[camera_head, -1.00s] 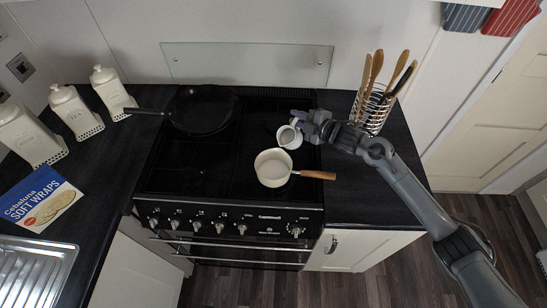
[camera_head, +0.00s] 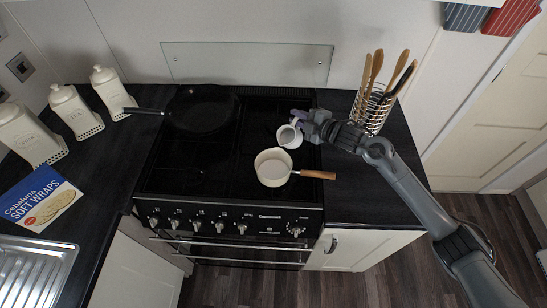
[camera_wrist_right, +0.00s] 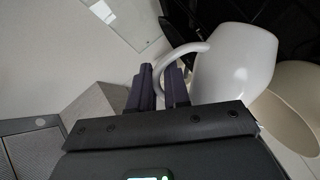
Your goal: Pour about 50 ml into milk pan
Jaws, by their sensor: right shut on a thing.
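The cream milk pan (camera_head: 272,168) with a wooden handle sits on the front right of the black hob, its handle to the right. My right gripper (camera_head: 303,120) is shut on the handle of a small white jug (camera_head: 288,137), just behind and right of the pan. In the right wrist view the jug (camera_wrist_right: 231,66) stands beside the dark fingers (camera_wrist_right: 160,86), with its handle looped between them. The milk pan (camera_wrist_right: 296,108) shows partly behind the jug there. The jug looks tilted towards the pan. No stream of liquid is visible. My left gripper is out of the picture.
A black frying pan (camera_head: 203,108) sits on the back left of the hob. White canisters (camera_head: 76,111) and a soft wraps box (camera_head: 40,199) are on the left counter. The right counter (camera_head: 360,195) is clear in front.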

